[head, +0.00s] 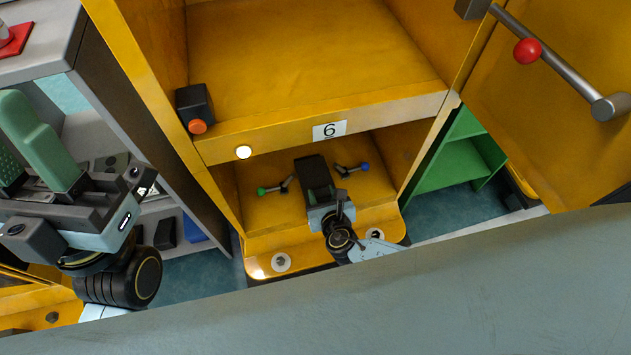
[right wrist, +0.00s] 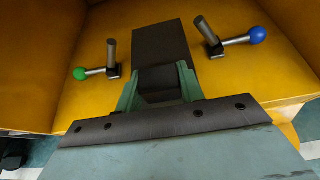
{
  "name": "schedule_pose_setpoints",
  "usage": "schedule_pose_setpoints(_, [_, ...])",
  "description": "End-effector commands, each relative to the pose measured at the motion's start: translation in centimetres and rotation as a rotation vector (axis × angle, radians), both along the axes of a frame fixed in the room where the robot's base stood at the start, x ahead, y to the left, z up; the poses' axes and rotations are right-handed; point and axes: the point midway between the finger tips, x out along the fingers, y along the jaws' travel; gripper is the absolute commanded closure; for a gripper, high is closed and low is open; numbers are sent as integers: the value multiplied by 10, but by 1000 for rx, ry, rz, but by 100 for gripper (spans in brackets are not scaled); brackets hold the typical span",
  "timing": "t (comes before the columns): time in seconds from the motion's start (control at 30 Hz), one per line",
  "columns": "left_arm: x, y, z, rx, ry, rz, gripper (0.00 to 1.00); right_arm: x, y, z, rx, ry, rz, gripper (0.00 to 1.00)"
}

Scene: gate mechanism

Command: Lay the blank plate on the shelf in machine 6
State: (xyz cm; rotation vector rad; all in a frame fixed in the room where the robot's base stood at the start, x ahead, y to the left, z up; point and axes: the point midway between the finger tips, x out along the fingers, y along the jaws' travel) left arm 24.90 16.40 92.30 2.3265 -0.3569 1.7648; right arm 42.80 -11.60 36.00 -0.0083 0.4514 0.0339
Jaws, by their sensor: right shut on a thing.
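The blank plate (right wrist: 160,40) is a dark, flat rectangular piece held between the fingers of my right gripper (right wrist: 160,85). In the head view the plate (head: 312,171) and my right gripper (head: 322,204) are inside the lower bay of yellow machine 6 (head: 330,130). The plate lies over the bay's yellow shelf (head: 265,208), between a green-knobbed lever (head: 275,187) and a blue-knobbed lever (head: 352,169). I cannot tell whether it touches the shelf. My left gripper (head: 25,150) is open and empty at the left, fingers pointing up, outside the machine.
An upper bay (head: 300,45) stands open above. A black box with an orange button (head: 198,127) and a white lit button (head: 243,152) are on the frame. Grey shelving (head: 110,75) stands at left.

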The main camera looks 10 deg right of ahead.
Motion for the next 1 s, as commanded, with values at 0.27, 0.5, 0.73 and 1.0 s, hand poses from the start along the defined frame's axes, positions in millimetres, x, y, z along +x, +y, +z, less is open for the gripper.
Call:
schedule_pose_setpoints(0.27, [0,0,11,0,0,0,64,-27,0,6,1,-3,0,98])
schedule_pose_setpoints(0.5, [0,0,17,0,0,0,64,-50,-1,8,1,-3,0,98])
schedule_pose_setpoints(0.73, [0,0,22,0,0,0,64,-71,-2,10,1,-3,1,98])
schedule_pose_setpoints(1.0, [0,0,23,0,0,0,64,-78,-2,10,2,-5,-1,98])
